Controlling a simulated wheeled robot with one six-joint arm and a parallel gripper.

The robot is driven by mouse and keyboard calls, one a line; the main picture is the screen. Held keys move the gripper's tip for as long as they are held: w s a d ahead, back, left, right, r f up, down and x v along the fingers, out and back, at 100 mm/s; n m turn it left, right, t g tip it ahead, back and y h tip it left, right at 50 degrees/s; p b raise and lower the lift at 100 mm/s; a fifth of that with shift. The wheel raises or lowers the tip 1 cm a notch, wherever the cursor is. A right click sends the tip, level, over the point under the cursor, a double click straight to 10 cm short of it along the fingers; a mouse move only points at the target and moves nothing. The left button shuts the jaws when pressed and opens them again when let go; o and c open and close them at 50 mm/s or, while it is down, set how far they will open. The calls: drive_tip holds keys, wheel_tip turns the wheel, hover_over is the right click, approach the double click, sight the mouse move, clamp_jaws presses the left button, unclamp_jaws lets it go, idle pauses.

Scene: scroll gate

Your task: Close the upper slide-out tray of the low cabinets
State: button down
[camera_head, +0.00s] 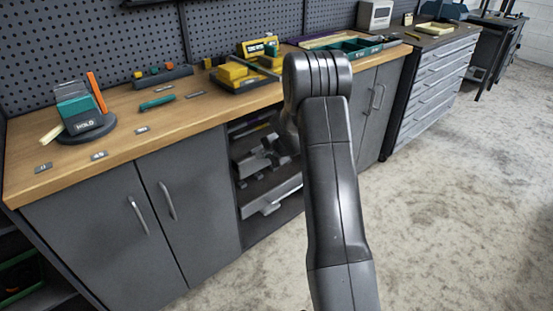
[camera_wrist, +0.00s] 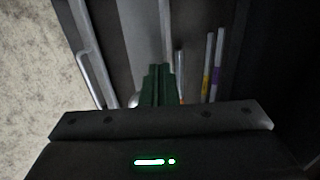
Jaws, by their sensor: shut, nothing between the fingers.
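The low cabinets (camera_head: 100,235) have an open bay under the wooden worktop with slide-out trays in it. In the wrist view a tray front with a long bar handle (camera_wrist: 91,75) lies left of the fingers. Slim tools (camera_wrist: 213,65) lie to their right. Whether the fingertips touch the tray, I cannot tell. My arm hides much of the bay in the head view.
Shut grey doors with bar handles (camera_head: 137,215) flank the bay on the left, and more doors (camera_head: 378,97) on the right. The worktop (camera_head: 120,112) above holds tools and bins. A drawer cabinet (camera_head: 432,90) stands farther right. The concrete floor (camera_head: 450,220) in front is clear.

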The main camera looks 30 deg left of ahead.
drive_tip(key=shift+w+a+p, duration=0.2)
drive_tip(key=shift+w+a, duration=0.05)
drive_tip(key=shift+a, duration=0.4)
drive_tip(key=shift+w+a+p, duration=0.15)
drive_tip(key=shift+w+a, duration=0.05)
drive_tip(key=shift+a, duration=0.4)
drive_tip(key=shift+w+a+r, duration=0.1)
drive_tip(key=shift+r, duration=0.1)
drive_tip(key=d+f+b+v, duration=0.1)
drive_tip(key=d+f+v, duration=0.1)
drive_tip(key=v, duration=1.1)
drive_tip(key=shift+s+f, duration=0.2)
drive_tip(key=shift+s, duration=0.2)
drive_tip(key=shift+f, duration=0.1)
